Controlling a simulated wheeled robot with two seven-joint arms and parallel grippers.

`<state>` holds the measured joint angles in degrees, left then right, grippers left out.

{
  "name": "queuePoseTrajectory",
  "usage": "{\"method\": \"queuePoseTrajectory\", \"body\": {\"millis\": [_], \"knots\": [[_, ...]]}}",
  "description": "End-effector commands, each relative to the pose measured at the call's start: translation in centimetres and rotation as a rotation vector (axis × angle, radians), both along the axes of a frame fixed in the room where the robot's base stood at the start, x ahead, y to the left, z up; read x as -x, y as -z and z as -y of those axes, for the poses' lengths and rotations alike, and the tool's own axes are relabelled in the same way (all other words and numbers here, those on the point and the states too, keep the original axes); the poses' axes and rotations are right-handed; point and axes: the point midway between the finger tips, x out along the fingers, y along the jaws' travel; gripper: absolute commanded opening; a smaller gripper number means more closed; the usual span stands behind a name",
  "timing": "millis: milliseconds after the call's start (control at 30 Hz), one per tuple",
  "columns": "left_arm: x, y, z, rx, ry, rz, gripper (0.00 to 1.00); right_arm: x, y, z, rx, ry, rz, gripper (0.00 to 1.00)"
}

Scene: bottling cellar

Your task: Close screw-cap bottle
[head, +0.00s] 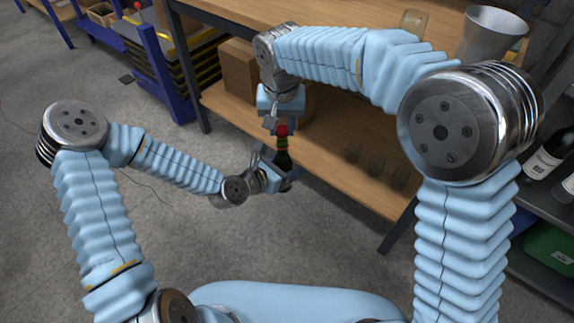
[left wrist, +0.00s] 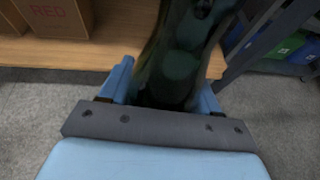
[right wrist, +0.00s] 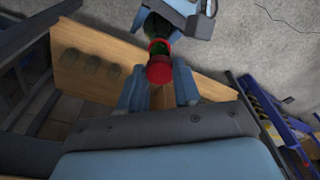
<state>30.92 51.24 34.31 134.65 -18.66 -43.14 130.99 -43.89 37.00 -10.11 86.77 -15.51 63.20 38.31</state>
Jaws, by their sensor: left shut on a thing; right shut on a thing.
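A dark green bottle (head: 283,156) stands roughly upright in the air in front of the wooden shelving. My left gripper (head: 280,176) is shut around its body, and the bottle fills the space between the fingers in the left wrist view (left wrist: 178,65). My right gripper (head: 279,126) comes down from above, shut on the red screw cap (head: 282,131). In the right wrist view the cap (right wrist: 159,71) sits at the fingertips, in line with the bottle neck (right wrist: 159,46), which shows a red rim. I cannot tell whether cap and neck are engaged.
Wooden shelving (head: 335,178) stands behind the grippers, with a cardboard box (head: 239,68) and several faint glasses on its lower board. A metal bucket (head: 492,35) is on top. Labelled bottles (head: 546,153) stand at the right.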

Motion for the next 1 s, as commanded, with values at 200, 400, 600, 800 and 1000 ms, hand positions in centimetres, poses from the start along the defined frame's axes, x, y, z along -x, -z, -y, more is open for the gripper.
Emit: {"method": "queuePoseTrajectory", "body": {"millis": [200, 400, 600, 800, 1000], "knots": [[0.0, -0.1, 0.0, 0.000, 0.000, 0.001, 0.00, 0.0, 0.0, 0.0, 0.000, 0.000, 0.000, 0.05], [0.0, -0.1, 0.0, 0.000, 0.000, 0.001, 0.00, 0.1, -0.1, 0.0, 0.000, 0.000, 0.000, 0.05], [0.0, -0.1, 0.0, 0.000, 0.000, 0.001, 0.00, 0.1, -0.1, 0.0, 0.000, 0.000, 0.000, 0.05], [0.0, -0.1, 0.0, 0.000, 0.000, 0.001, 0.00, 0.1, 0.5, 0.0, 0.001, 0.000, -0.001, 0.05], [0.0, -0.1, 0.0, 0.000, 0.000, 0.001, 0.00, 0.1, 1.6, 0.0, 0.001, 0.000, 0.000, 0.05]]}}
